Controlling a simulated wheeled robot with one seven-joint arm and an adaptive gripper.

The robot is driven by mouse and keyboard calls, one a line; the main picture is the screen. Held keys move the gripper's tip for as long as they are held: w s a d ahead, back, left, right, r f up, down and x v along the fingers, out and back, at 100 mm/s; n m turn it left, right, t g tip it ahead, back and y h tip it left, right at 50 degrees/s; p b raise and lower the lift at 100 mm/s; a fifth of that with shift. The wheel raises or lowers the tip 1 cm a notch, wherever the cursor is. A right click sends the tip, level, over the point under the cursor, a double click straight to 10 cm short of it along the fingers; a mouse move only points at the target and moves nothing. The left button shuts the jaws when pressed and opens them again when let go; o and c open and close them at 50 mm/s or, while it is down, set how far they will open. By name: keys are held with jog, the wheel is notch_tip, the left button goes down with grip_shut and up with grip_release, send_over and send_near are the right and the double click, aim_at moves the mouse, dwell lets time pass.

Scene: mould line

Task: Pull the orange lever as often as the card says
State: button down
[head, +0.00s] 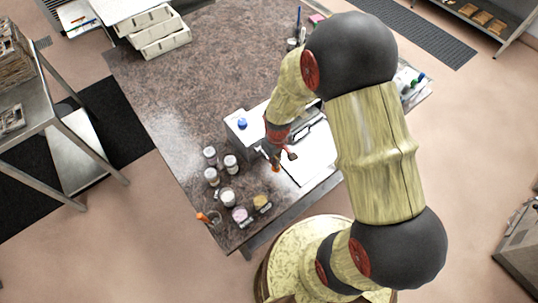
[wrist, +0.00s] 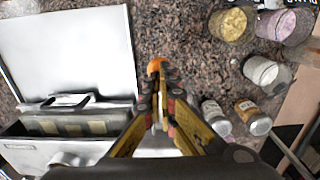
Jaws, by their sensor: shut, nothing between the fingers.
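My gripper (head: 273,158) points down over the speckled worktop, beside a pale box. In the wrist view its fingers (wrist: 160,85) are together, with nothing held. An orange knob (wrist: 157,65), which looks like the lever's end, shows right at the fingertips; I cannot tell if they touch it. The same orange (head: 276,169) shows just below the gripper in the head view. The lever's shaft and base are hidden by the fingers. I cannot make out a card with a readable number in either view.
The pale box (head: 238,137) carries a blue knob (head: 242,123). Several jars, including a yellow-filled one (wrist: 232,25) and a white one (wrist: 262,70), stand near the gripper. Cream trays (head: 155,30) sit at the far end; the worktop's middle is clear.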

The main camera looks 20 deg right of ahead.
jog(key=shift+f, duration=0.1)
jog(key=shift+w+a+f+b, duration=0.1)
jog(key=shift+w+f+b, duration=0.1)
jog(key=shift+f+b, duration=1.2)
jog(key=shift+p, duration=0.3)
notch_tip(320, 180, up, 13)
jog(key=p, duration=0.8)
jog(key=shift+p, duration=0.3)
notch_tip(320, 180, up, 3)
jog(key=m+p, duration=0.1)
jog(key=m, duration=1.1)
jog(key=shift+f, duration=0.2)
